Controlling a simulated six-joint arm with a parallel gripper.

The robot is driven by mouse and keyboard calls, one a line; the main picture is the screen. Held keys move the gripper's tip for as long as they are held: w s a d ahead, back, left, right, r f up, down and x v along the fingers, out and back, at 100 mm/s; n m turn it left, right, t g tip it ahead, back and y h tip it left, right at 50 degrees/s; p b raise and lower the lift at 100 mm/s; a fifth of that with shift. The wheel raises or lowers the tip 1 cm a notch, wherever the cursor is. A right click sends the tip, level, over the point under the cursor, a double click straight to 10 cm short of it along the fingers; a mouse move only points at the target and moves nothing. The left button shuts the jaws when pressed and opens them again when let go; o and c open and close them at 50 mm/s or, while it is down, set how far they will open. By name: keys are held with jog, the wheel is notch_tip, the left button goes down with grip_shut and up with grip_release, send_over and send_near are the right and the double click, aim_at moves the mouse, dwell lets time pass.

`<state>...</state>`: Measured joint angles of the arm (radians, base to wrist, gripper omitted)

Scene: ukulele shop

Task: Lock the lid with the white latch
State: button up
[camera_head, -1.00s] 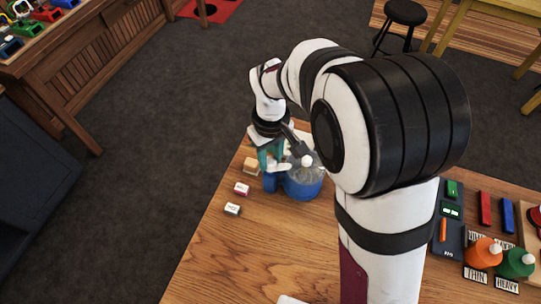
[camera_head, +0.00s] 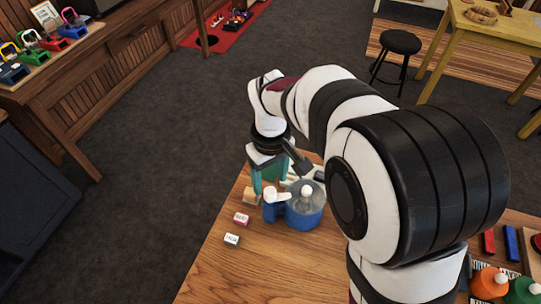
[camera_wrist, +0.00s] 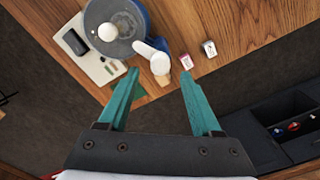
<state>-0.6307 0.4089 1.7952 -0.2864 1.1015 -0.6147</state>
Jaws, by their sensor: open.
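A blue round container (camera_head: 302,218) with a clear lid (camera_head: 304,199) and a white knob (camera_head: 307,190) stands on the wooden table. The white latch (camera_head: 275,197) sits on a blue post at its left side. In the wrist view the latch (camera_wrist: 150,48) is a white lever pointing outward from the container (camera_wrist: 142,14), by the lid's rim. I cannot tell whether it is locked. My gripper (camera_head: 268,186) is behind the latch, teal fingers downward. In the wrist view my gripper (camera_wrist: 161,73) is open and empty, apart from the latch, with a tan block near its fingertips.
A pale device (camera_wrist: 88,62) lies beside the container. The table front is clear.

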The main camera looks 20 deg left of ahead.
aim_at(271, 191)
notch_tip(271, 191, up, 12)
jog(key=shift+d, duration=0.1)
jog(key=s+d+m, duration=0.4)
jog(key=d, duration=0.3)
jog(key=s+d+m, duration=0.4)
jog(key=d+m, duration=0.1)
jog(key=d, duration=0.2)
jog(key=s+d+f+m, duration=0.2)
jog(key=s+f+m, duration=0.1)
jog(key=s, duration=0.2)
jog(key=s+d+f+m+y, duration=0.1)
jog(key=s+d+f+m, duration=0.2)
jog(key=s+m, duration=0.1)
jog(key=shift+s+d+y, duration=0.25)
jog(key=shift+s+y, duration=0.05)
jog(key=shift+s, duration=0.45)
